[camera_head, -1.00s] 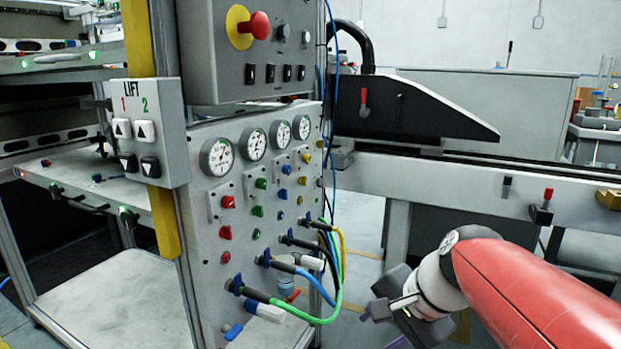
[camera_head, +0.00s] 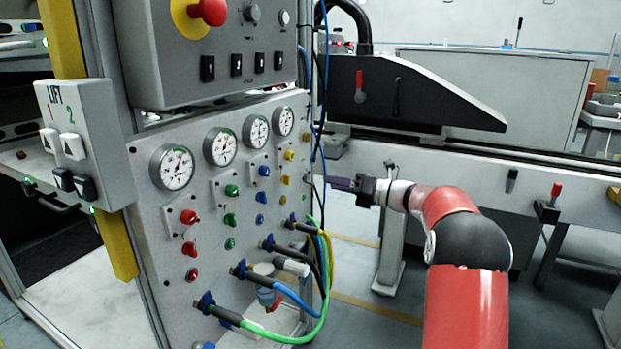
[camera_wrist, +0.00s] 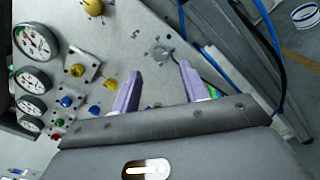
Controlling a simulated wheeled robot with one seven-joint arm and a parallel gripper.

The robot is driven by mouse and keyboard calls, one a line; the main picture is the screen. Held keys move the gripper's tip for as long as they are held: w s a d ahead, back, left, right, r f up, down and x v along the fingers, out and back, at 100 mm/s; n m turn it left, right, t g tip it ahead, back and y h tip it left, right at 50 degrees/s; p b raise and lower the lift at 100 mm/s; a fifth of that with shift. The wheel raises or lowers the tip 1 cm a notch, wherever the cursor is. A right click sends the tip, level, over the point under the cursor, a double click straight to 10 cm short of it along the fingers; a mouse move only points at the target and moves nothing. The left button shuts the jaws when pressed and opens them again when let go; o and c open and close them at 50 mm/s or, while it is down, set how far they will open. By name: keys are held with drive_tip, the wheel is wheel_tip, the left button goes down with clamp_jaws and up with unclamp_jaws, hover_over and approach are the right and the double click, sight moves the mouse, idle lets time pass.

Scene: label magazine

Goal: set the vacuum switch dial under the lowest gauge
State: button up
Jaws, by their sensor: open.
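The grey panel (camera_head: 150,225) carries a row of round white gauges, from the near left gauge (camera_head: 172,167) to the far right gauge (camera_head: 284,121). Under them sit red (camera_head: 189,217), green (camera_head: 232,190), blue (camera_head: 264,170) and yellow (camera_head: 289,155) dials, with smaller coloured knobs below. The needle readings are too small to compare. My gripper (camera_head: 337,183) is open and empty beside the panel's right edge. In the wrist view its purple fingers (camera_wrist: 158,88) point at the panel, with a grey round fitting (camera_wrist: 160,54) between and beyond them. A yellow dial (camera_wrist: 77,70) shows left of the fingers.
Hoses (camera_head: 300,310) loop out from the panel's lower right. Blue cables hang along its right edge, close to my gripper. A switch box (camera_head: 230,45) with a red button is above the gauges, and a lift box (camera_head: 85,140) stands left. A rail bench (camera_head: 450,165) runs behind.

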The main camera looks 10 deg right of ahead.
sight(309, 179)
drive_tip(key=x, duration=0.6)
drive_tip(key=shift+w+a, duration=0.1)
drive_tip(key=shift+a, duration=0.1)
clamp_jaws()
